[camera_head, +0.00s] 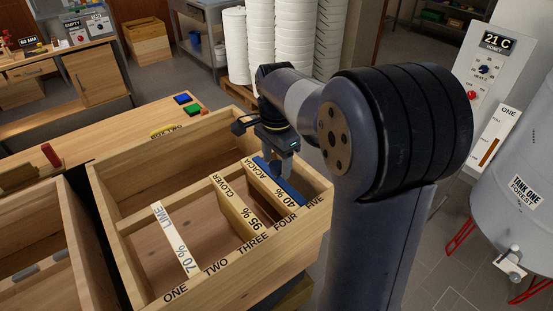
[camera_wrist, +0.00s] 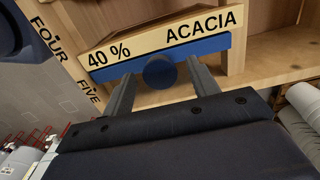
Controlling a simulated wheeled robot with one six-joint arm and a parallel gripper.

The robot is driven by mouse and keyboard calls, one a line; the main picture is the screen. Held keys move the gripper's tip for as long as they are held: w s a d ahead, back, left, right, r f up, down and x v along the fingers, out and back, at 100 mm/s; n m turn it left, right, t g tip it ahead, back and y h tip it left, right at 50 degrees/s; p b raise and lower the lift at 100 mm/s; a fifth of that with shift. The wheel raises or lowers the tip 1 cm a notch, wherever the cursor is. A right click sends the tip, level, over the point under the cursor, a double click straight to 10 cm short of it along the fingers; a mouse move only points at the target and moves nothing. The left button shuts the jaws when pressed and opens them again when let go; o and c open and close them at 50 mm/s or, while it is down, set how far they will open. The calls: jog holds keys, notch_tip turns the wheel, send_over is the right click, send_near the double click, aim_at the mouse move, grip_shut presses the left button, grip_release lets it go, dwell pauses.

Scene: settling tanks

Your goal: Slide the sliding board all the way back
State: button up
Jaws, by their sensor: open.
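The sliding board is the wooden divider labelled "40 % ACACIA" (camera_head: 263,184), with a blue face (camera_head: 291,190) toward the right end of the open wooden box (camera_head: 120,232). It stands across the box near the FOUR mark. In the wrist view the board's blue face (camera_wrist: 112,72) carries a round blue knob (camera_wrist: 160,71). My gripper (camera_head: 268,163) is down at the board's blue side. In the wrist view my gripper (camera_wrist: 162,82) is open, one finger on each side of the knob. Whether the fingers touch it I cannot tell.
Dividers labelled "70 % LIME" (camera_head: 175,240) and "95 % CLOVER" (camera_head: 236,211) stand farther left in the box. The box rim is marked ONE to FIVE. A second wooden box (camera_head: 50,234) stands at the left. A steel tank (camera_head: 515,170) stands at the right.

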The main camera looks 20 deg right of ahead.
jog(key=shift+c, duration=0.3)
grip_shut()
dwell(0.4)
